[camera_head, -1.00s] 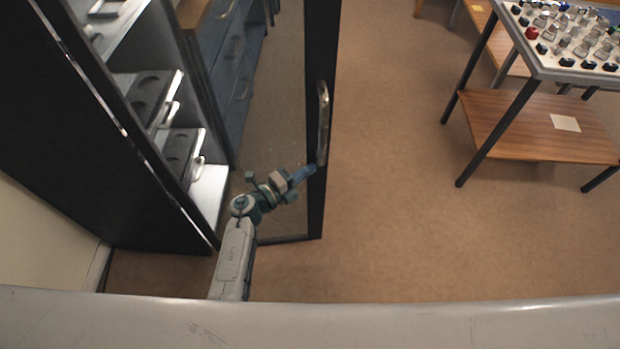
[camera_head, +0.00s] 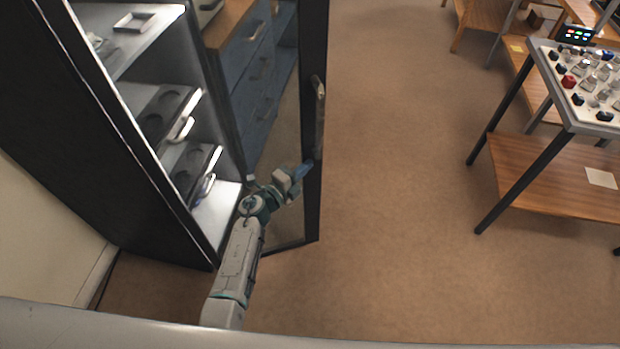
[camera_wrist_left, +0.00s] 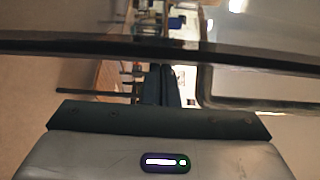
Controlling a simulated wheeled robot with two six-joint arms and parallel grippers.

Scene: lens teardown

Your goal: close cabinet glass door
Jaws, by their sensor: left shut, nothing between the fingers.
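The cabinet (camera_head: 120,140) stands at the left in the head view, its front open and its shelves visible. Its glass door (camera_head: 312,210) is swung wide open, with a dark frame and a metal handle (camera_head: 319,105) on the outer edge. My left gripper (camera_head: 308,168) is at the door's free edge, below the handle, on the side facing the cabinet. It is shut and empty. In the left wrist view the closed fingers (camera_wrist_left: 160,88) point at a dark door frame bar (camera_wrist_left: 130,46); I cannot tell whether they touch it. My right gripper is not in view.
Drawer units (camera_head: 255,75) stand behind the door glass. Dark cases (camera_head: 165,120) sit on the cabinet shelves. A table (camera_head: 545,175) with small bottles stands at the right. The brown floor (camera_head: 400,200) between door and table is clear.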

